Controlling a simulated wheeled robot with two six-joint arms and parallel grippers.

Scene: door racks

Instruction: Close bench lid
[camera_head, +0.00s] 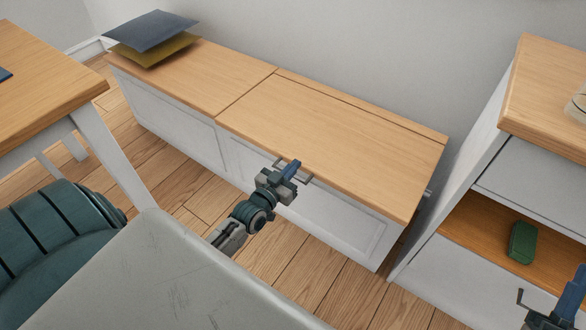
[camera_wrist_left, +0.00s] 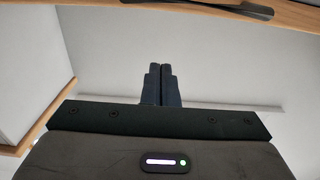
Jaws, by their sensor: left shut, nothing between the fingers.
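The white bench has a wooden top, and its right-hand section is the lid (camera_head: 330,130). The lid lies flat or nearly flat, about level with the fixed top beside it; I cannot tell whether a small gap is left at its front. A metal handle (camera_head: 306,179) is at the lid's front edge, partly hidden by my left gripper (camera_head: 291,170). The gripper is shut and empty, at that edge; contact is unclear. Its closed fingers (camera_wrist_left: 162,84) show in the left wrist view, below a wooden edge with a dark handle (camera_wrist_left: 225,7). My right gripper (camera_head: 572,296) is partly in view at lower right.
Blue and yellow flat cushions (camera_head: 150,33) lie on the bench's far left end. A wooden table (camera_head: 45,65) stands at left. A white cabinet (camera_head: 490,190) with a green case (camera_head: 522,242) on its shelf stands at right. Wooden floor (camera_head: 190,195) is bare before the bench.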

